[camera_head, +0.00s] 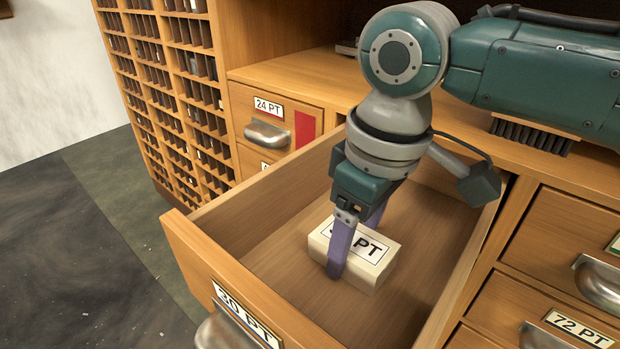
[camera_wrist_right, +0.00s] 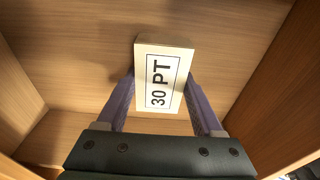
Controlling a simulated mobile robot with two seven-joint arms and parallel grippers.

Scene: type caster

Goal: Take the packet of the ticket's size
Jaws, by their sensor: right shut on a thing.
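A cream packet (camera_head: 380,258) lies inside the pulled-out drawer (camera_head: 184,240) whose front label reads 30 PT. In the right wrist view the packet (camera_wrist_right: 164,50) shows a white label reading 30 PT. My right gripper (camera_head: 355,248) reaches down into the drawer and is shut on the packet, with one purple finger on each side of it. The finger hides part of the packet's label in the head view. The packet appears to be on or very close to the drawer floor; I cannot tell if it is lifted. No ticket with a readable size shows. My left gripper is not in view.
The drawer's wooden walls surround the packet and gripper. A closed 24 PT drawer (camera_head: 248,103) with a red patch is to the left; a 72 PT drawer (camera_head: 592,339) is at the lower right. A brush (camera_head: 530,137) lies on the ledge. A pigeonhole rack (camera_head: 172,85) stands behind left.

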